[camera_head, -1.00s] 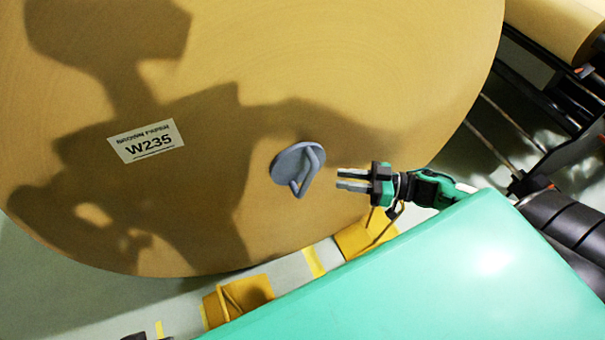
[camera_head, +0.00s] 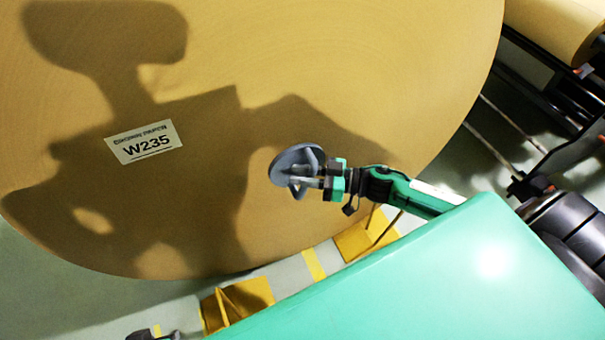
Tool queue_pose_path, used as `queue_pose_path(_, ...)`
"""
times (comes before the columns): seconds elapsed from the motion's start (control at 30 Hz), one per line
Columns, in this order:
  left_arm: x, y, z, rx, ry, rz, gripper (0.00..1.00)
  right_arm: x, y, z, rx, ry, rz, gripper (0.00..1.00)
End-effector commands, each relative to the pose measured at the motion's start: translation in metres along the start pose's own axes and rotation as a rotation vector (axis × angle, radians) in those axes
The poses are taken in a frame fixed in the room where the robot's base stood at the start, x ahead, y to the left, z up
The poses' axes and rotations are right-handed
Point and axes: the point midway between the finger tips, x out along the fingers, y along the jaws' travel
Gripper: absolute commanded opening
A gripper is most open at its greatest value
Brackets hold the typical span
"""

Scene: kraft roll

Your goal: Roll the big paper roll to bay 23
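The big brown paper roll (camera_head: 330,60) fills the upper left of the head view, its flat end facing me. A white label (camera_head: 143,142) on it reads W235. A grey round plug with a bent handle (camera_head: 288,160) sits on the roll's end. My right gripper (camera_head: 306,177) is at this handle, its fingers overlapping the bar; whether they are closed on it is unclear. A dark piece at the bottom left edge (camera_head: 152,335) appears to be my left gripper, mostly cut off. No bay 23 sign is readable.
Yellow wedge-like blocks (camera_head: 240,302) and (camera_head: 366,238) stand on the floor by the roll's lower edge, with yellow floor tape (camera_head: 314,264) between them. At the right are a dark metal frame (camera_head: 545,100) and another brown roll (camera_head: 560,25).

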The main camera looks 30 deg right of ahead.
Motion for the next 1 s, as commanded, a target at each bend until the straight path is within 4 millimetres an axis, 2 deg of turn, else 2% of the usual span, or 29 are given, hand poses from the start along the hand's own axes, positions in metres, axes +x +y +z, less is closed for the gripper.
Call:
queue_pose_path(0.1,0.0002,-0.0001,0.0003,0.0,-0.001,0.0,0.38,-0.0001,0.0,0.0001,0.0,0.0,0.0,0.27)
queue_pose_path(0.23,0.0002,-0.0003,0.0005,0.0,-0.002,-0.001,0.38,-0.0002,0.0,0.0,0.0,0.0,0.0,0.03)
queue_pose_path(0.27,0.0002,-0.0004,0.0005,0.0,-0.002,-0.001,0.38,-0.0002,0.0,0.0,0.0,0.0,0.0,0.0)
queue_pose_path(1.0,0.0001,-0.0016,0.0007,-0.001,-0.003,-0.004,0.38,-0.0004,0.0001,-0.0001,0.001,0.001,0.0,0.0)
